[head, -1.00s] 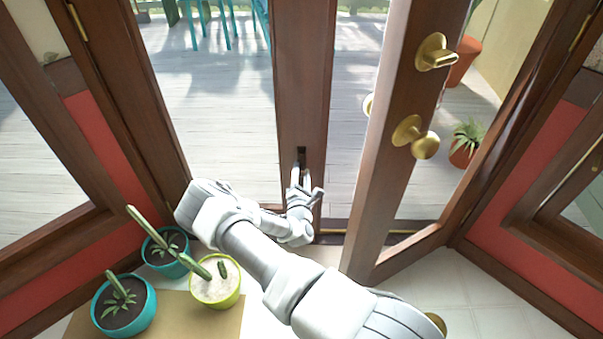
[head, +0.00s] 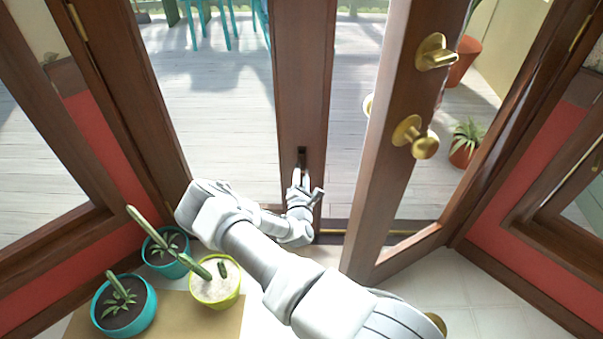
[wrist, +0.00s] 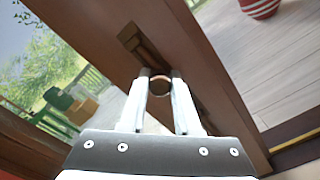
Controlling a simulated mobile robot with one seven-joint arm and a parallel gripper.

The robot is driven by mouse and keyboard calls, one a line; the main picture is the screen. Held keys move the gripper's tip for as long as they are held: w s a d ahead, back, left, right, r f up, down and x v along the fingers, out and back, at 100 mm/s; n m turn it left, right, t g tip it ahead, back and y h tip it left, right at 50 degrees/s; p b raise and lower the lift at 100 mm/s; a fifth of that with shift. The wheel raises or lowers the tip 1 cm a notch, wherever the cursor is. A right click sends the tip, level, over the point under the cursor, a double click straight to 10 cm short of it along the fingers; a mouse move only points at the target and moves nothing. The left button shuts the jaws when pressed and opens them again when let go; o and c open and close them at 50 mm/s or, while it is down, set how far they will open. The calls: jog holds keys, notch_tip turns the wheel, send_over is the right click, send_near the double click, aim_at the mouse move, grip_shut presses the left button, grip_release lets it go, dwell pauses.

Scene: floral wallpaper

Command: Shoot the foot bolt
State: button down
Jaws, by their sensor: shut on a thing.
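The foot bolt is set low in the edge of the left door leaf (head: 301,90). Its dark recessed slot (head: 302,157) shows just above my gripper (head: 303,182). In the wrist view the slot (wrist: 146,50) runs along the brown door edge, and a round bronze-coloured knob (wrist: 160,86) sits between the fingertips of my gripper (wrist: 160,80). The fingers are shut on this bolt knob, one on each side. The lower part of the bolt is hidden behind my fingers and hand.
Potted cacti (head: 216,283) stand at the lower left beside my arm.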

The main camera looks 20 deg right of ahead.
jog(key=shift+w, duration=0.1)
jog(key=shift+f+b, duration=0.75)
jog(key=shift+f, duration=1.45)
jog(key=c, duration=0.6)
grip_release()
jog(key=p+v, duration=0.5)
jog(key=v, duration=1.2)
jog(key=shift+s, duration=0.25)
